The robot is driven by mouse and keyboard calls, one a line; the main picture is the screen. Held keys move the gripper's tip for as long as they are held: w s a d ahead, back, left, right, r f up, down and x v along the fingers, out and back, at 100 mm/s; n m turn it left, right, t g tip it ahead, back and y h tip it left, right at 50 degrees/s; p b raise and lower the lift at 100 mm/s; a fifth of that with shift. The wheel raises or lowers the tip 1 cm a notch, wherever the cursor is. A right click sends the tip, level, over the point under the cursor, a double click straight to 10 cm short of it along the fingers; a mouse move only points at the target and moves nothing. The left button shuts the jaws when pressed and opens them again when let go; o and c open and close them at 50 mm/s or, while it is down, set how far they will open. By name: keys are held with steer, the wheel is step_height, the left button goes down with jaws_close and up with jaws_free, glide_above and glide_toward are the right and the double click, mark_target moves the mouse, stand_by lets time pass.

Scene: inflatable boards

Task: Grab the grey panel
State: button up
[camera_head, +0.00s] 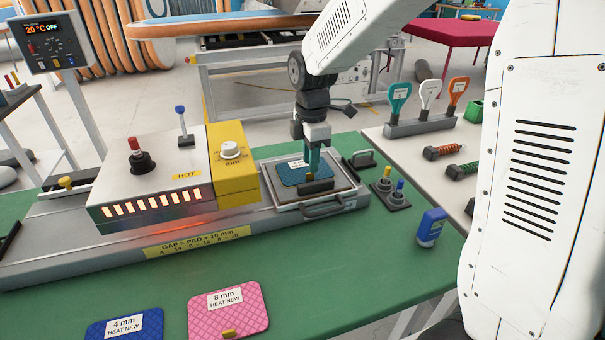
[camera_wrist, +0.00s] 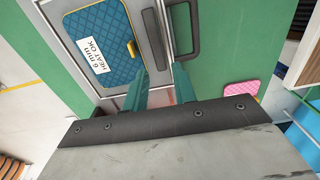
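A grey panel (camera_head: 343,181), a flat tray-like plate with a raised rim, lies on the bench to the right of the yellow-ended heater. A blue quilted pad (camera_head: 292,175) marked "6 mm HEAT OK" lies on it, with a small tan tab. A dark handle (camera_head: 323,209) is at the panel's front edge. My gripper (camera_head: 313,172) points down over the panel, beside the pad. The handle (camera_wrist: 182,30) shows just beyond the right fingertip. I cannot tell the exact height.
The heater (camera_head: 160,175), marked HOT, glows on the left. A blue bottle (camera_head: 432,227) and a small post stand (camera_head: 389,195) are on the right. Pink (camera_head: 228,309) and blue 4 mm (camera_head: 125,326) pads lie in front. Green bench between is clear.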

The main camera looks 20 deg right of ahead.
mark_target(316, 183)
steer(key=f, duration=0.2)
steer(key=d+f, duration=0.1)
steer(key=f, duration=0.5)
steer(key=shift+w+d, duration=0.15)
steer(key=shift+d, duration=0.25)
steer(key=shift+r, duration=0.1)
jaws_close()
